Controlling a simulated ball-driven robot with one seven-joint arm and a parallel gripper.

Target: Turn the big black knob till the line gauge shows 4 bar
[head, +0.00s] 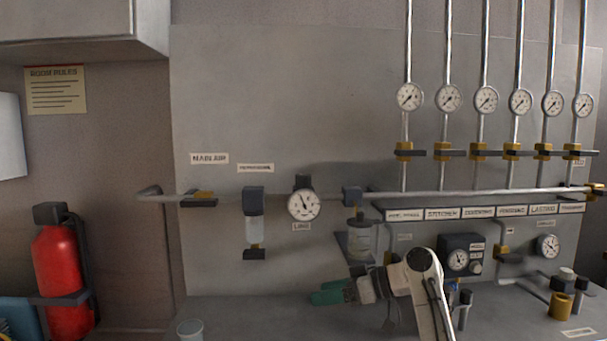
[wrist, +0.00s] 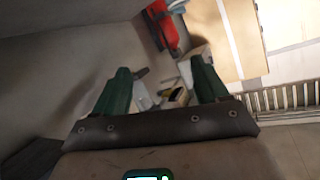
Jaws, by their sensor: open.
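The line gauge (head: 304,206) is a round white dial on the wall panel, with a "LINE" label under it. Its needle points to the upper left; the figures are too small to read. My gripper (head: 322,293) has green fingers and is below and a little right of the gauge, low in front of the panel, apart from the knob. In the wrist view my gripper (wrist: 160,80) is open and empty; neither knob nor gauge can be made out there.
A filter bowl (head: 254,230) hangs left of the gauge, and another bowl (head: 360,238) hangs right of it, near my arm. A horizontal pipe (head: 470,192) runs to the right below several small gauges. A cup (head: 190,330) stands at the front left. A red extinguisher (head: 60,265) stands far left.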

